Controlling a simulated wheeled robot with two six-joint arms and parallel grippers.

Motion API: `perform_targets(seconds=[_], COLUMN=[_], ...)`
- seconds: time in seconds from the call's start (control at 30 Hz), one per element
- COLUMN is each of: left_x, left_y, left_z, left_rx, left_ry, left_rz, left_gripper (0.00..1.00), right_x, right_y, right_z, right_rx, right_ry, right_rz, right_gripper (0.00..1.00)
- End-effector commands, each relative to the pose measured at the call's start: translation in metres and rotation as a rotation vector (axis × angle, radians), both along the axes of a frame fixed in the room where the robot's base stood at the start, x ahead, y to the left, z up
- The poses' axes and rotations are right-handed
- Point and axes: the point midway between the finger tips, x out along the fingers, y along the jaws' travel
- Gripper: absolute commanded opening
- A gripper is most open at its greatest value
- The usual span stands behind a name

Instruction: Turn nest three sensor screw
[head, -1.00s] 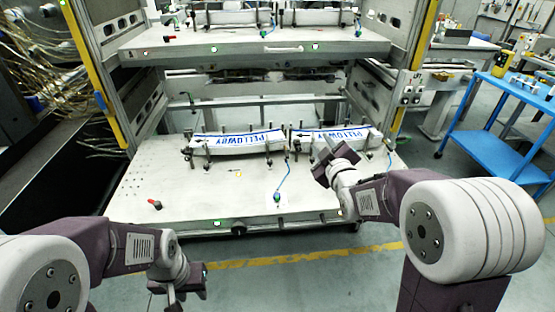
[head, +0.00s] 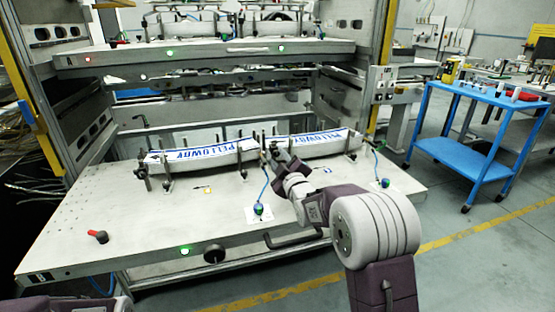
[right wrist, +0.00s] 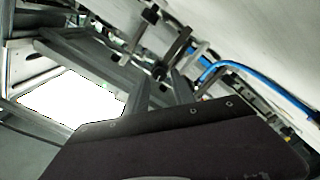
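The lower shelf (head: 130,215) carries two white label stacks with blue PELLOWBY lettering, a left one (head: 205,153) and a right one (head: 318,143), each among dark upright posts. My right gripper (head: 275,152) is at the near side of the shelf's nests, where the two stacks meet. In the right wrist view, grey finger shapes (right wrist: 162,88) reach toward a small dark knob and posts (right wrist: 178,44). I cannot tell whether they touch the knob or which part is the sensor screw. My left gripper is out of view.
A blue cable (head: 265,183) runs to a sensor on a white plate (head: 259,212); blue cable (right wrist: 245,72) also shows close in the right wrist view. The upper shelf (head: 215,57) overhangs. A blue cart (head: 470,130) stands right.

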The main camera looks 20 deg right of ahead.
Motion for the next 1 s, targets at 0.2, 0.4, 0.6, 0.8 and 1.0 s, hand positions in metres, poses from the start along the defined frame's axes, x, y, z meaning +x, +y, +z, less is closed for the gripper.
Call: perform_targets(seconds=[0.2, 0.4, 0.6, 0.8, 1.0], left_x=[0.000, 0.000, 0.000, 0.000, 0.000], left_y=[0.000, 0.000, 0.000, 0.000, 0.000], left_z=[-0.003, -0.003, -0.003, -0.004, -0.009], left_rx=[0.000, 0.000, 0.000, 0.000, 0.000], left_ry=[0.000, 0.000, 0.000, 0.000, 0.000], left_rz=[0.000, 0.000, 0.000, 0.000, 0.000], left_gripper=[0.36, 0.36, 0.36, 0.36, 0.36], right_x=[0.023, 0.025, 0.025, 0.025, 0.024], right_y=[0.001, 0.001, 0.001, 0.001, 0.001], right_z=[-0.001, 0.000, 0.000, 0.000, -0.002], right_rx=[0.001, 0.001, 0.000, -0.006, -0.063], right_ry=[0.000, 0.000, 0.000, 0.000, -0.001], right_rz=[0.000, 0.000, 0.000, -0.001, 0.000], right_gripper=[0.30, 0.30, 0.00, 0.00, 0.00])
